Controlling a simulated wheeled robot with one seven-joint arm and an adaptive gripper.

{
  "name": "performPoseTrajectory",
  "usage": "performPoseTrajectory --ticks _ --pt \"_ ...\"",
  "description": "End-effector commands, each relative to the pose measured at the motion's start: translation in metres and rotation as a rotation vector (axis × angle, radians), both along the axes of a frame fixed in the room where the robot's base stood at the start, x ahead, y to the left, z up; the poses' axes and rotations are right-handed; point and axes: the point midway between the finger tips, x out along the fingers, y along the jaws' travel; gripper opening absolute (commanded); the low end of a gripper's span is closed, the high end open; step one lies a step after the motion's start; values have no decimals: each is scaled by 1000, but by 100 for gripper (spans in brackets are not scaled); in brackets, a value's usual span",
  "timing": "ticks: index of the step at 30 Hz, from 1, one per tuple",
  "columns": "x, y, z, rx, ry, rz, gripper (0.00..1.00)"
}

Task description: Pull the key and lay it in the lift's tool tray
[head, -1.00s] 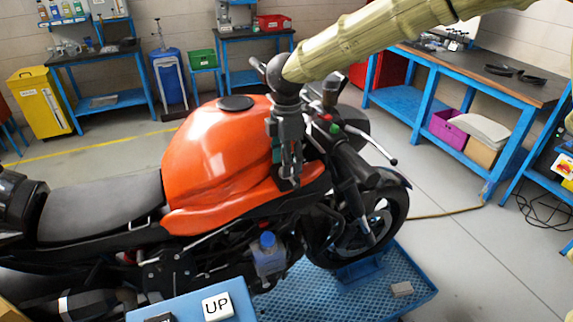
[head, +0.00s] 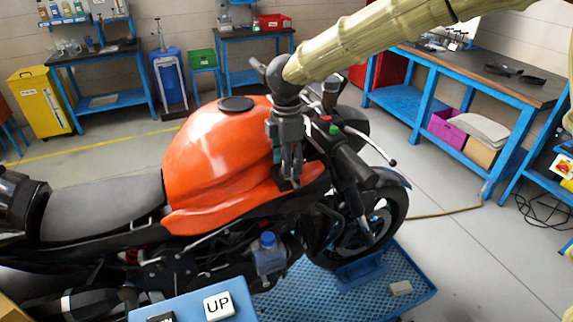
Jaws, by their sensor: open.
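An orange motorcycle (head: 215,155) stands upright on a blue lift platform (head: 325,298). My gripper (head: 290,182) points down beside the front right end of the orange tank, near the handlebar. Its jaws are open, and I see nothing clearly held between them. The key cannot be made out; my gripper and the bike's front may hide it. I cannot clearly pick out the lift's tool tray. A blue control box (head: 190,302) with a white UP button (head: 218,305) is at the bottom edge.
The handlebar and its controls (head: 345,150) lie close to the right of my gripper. A blue-capped bottle (head: 268,255) is low on the bike's side. A long workbench (head: 480,80) stands at the right. Clear floor (head: 455,250) lies right of the lift.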

Motion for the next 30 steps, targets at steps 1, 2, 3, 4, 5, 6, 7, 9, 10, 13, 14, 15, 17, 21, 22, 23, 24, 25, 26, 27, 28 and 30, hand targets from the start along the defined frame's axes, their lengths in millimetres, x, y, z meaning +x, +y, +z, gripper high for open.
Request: performPoseTrajectory --ticks 1,2,3,4,5,6,7,9,10,13,14,15,17,21,22,23,24,25,26,27,28,30 --pt "0 0 0 0 0 0 48" --pt "0 0 0 0 0 0 48" --pt "0 0 0 0 0 0 48" --pt "0 0 0 0 0 0 48" --pt "0 0 0 0 0 0 48" --pt "0 0 0 0 0 0 48" --pt "0 0 0 0 0 0 46" --pt "0 0 0 0 0 0 34" --pt "0 0 0 0 0 0 28" --pt "0 0 0 0 0 0 10" --pt "0 0 0 0 0 0 4" --pt "0 0 0 0 0 0 0" --pt "0 0 0 0 0 0 0" --pt "0 0 1 0 0 0 0" --pt "0 0 1 0 0 0 0" --pt "0 0 2 0 0 0 0" --pt "0 0 3 0 0 0 0" --pt "0 0 4 0 0 0 0" --pt "0 0 5 0 0 0 0" --pt "0 0 6 0 0 0 0" --pt "0 0 7 0 0 0 0" --pt "0 0 10 0 0 0 0"
